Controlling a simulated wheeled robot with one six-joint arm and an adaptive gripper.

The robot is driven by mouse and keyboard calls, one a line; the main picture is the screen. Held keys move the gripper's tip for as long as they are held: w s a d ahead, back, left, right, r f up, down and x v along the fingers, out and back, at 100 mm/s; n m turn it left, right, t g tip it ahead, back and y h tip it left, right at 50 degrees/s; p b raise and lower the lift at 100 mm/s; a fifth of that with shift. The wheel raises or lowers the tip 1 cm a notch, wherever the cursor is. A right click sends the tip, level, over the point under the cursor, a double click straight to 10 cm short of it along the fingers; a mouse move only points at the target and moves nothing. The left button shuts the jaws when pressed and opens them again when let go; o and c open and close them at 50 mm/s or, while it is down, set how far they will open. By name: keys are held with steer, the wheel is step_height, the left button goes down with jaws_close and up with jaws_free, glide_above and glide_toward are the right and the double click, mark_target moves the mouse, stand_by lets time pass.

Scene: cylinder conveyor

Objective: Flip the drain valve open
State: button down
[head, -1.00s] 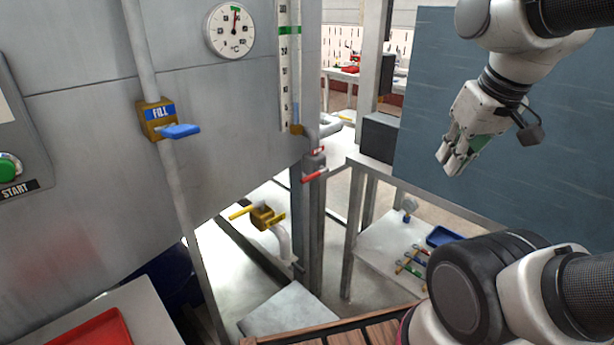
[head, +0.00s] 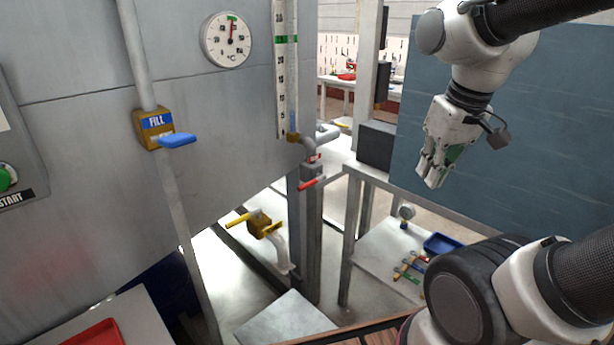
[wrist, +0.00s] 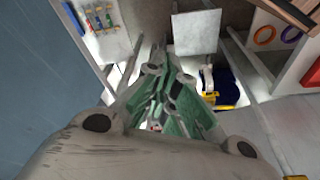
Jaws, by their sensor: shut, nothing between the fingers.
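A brass valve (head: 262,225) with a yellow handle sits on a pale bent pipe low beneath the grey tank; it has no label I can read. Its handle points left. A blue-handled valve (head: 158,130) marked FILL is on the tank's upright pipe. A red-handled valve (head: 311,172) is under the sight gauge. My gripper (head: 432,178) is shut and empty, pointing down, well to the right of and above the brass valve.
A blue-grey panel (head: 540,130) stands behind my arm. A metal frame post (head: 350,235) and a bench (head: 372,255) with tools and a blue tray lie between my gripper and the floor. A grey plate (head: 287,318) lies below the valve. A red tray (head: 98,333) is at lower left.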

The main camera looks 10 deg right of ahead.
steer(key=w+a+f+n+g, duration=0.15)
steer(key=w+a, duration=0.25)
steer(key=w, duration=0.5)
steer(key=w+a+f+n, duration=0.1)
steer(key=w+a+f, duration=0.1)
steer(key=w+a, duration=0.45)
steer(key=w+a+f+n+g, duration=0.1)
steer(key=w+a+n, duration=0.15)
steer(key=w, duration=0.75)
step_height(320, 180, up, 2)
steer(key=t, duration=0.2)
glide_above(311, 183)
steer(key=s, duration=0.2)
steer(key=shift+w+a+r+y, duration=0.1)
steer(key=shift+w+a+y, duration=0.1)
steer(key=shift+y, duration=0.2)
steer(key=x, duration=1.4)
steer(key=shift+s, duration=0.3)
